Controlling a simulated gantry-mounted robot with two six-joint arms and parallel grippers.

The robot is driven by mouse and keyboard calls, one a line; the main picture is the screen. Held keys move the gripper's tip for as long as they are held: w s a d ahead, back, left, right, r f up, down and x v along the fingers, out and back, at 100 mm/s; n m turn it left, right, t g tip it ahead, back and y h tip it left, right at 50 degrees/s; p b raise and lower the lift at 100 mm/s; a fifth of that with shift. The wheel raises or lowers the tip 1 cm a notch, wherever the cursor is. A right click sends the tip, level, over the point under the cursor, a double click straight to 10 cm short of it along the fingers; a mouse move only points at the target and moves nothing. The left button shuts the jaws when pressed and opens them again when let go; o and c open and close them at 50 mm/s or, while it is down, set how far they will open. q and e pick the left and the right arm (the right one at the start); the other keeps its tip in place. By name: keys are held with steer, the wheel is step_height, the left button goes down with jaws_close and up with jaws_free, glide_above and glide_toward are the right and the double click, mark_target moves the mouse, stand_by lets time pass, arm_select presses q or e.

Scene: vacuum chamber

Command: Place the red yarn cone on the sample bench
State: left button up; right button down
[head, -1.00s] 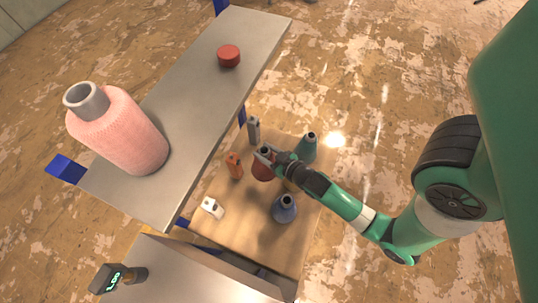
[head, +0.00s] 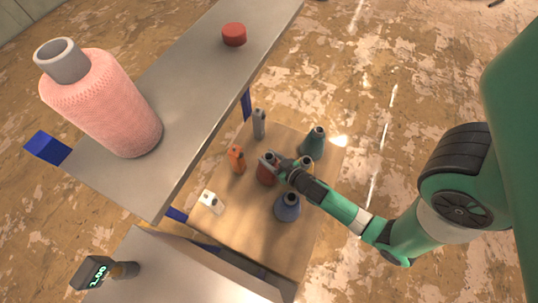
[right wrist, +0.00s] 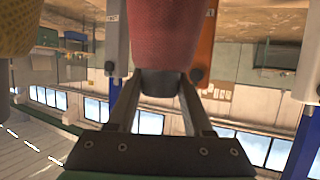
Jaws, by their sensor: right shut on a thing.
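The red yarn cone (head: 267,175) is among several small items on the wooden tabletop. My right gripper (head: 271,161) is shut on its top end. In the right wrist view the red yarn (right wrist: 160,35) shows between the fingers (right wrist: 160,95), with its dark grey tip at the jaws. I cannot tell whether its base touches the wood. No label marks the sample bench; a long grey metal bench (head: 185,95) stands at the left, carrying a large pink yarn cone (head: 103,105) and a red disc (head: 234,34). My left gripper is not in view.
Close around the red cone stand an orange item (head: 236,158), a blue cone (head: 288,207), a green cone (head: 313,141), a yellow cone (head: 308,163) and a grey item (head: 259,123). A white block (head: 210,201) lies nearer. The metal bench is bare between pink cone and disc.

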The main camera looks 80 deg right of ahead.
steer(key=shift+f, duration=0.2)
steer(key=shift+c, duration=1.5)
jaws_free()
steer(key=shift+r, duration=0.15)
